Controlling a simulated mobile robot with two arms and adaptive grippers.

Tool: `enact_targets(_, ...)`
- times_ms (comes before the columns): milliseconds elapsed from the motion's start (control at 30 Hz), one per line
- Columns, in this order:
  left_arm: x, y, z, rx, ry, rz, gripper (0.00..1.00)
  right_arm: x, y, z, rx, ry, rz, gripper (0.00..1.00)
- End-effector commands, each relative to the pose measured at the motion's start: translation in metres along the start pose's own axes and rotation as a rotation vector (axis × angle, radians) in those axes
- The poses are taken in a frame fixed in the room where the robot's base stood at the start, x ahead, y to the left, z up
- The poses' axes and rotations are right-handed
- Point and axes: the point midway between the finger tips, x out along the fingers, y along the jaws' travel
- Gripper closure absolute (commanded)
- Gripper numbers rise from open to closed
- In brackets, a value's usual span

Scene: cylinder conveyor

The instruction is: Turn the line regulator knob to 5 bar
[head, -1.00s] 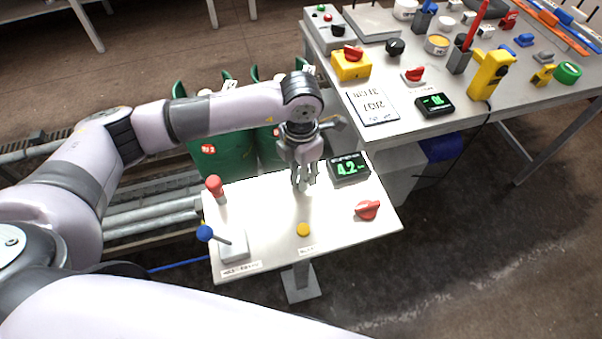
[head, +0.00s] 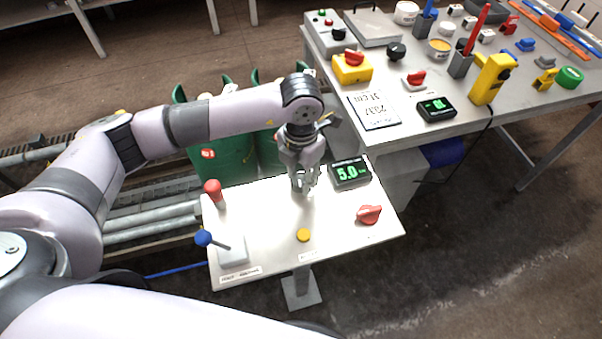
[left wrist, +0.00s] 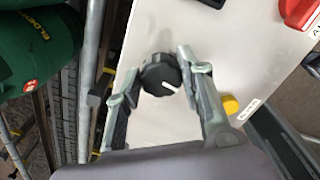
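The line regulator knob (left wrist: 160,75) is black and round with a white mark and shows in the left wrist view. In the head view my left gripper (head: 303,184) points down at the white panel (head: 265,205) and hides the knob. In the left wrist view its two fingers lie on either side of the knob, with the tips at its rim; they appear closed on it. A dark display (head: 350,173) behind and right of the gripper reads 5.0 in green. My right gripper is not in view.
On the panel are a blue-tipped lever (head: 204,238), a red knob on a post (head: 213,190), a yellow button (head: 303,235) and a red rotary handle (head: 369,215). Green cylinders (head: 230,160) stand behind. A cluttered workbench (head: 420,143) is at the back right.

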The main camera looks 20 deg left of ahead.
Motion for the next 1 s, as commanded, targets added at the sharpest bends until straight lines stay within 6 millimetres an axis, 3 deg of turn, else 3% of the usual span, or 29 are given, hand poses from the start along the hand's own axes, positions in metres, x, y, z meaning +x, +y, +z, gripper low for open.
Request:
enact_targets(300,-0.001,0.0,0.001,0.0,-0.002,0.0,0.45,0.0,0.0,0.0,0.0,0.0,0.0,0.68)
enact_targets(667,-0.005,0.0,0.001,0.001,-0.003,0.0,0.45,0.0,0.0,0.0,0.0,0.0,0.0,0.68)
enact_targets(767,-0.017,0.0,0.001,0.001,-0.003,0.0,0.45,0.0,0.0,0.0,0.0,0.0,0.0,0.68)
enact_targets(1000,-0.068,0.0,0.002,0.002,-0.006,0.001,0.45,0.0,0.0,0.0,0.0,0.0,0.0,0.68)
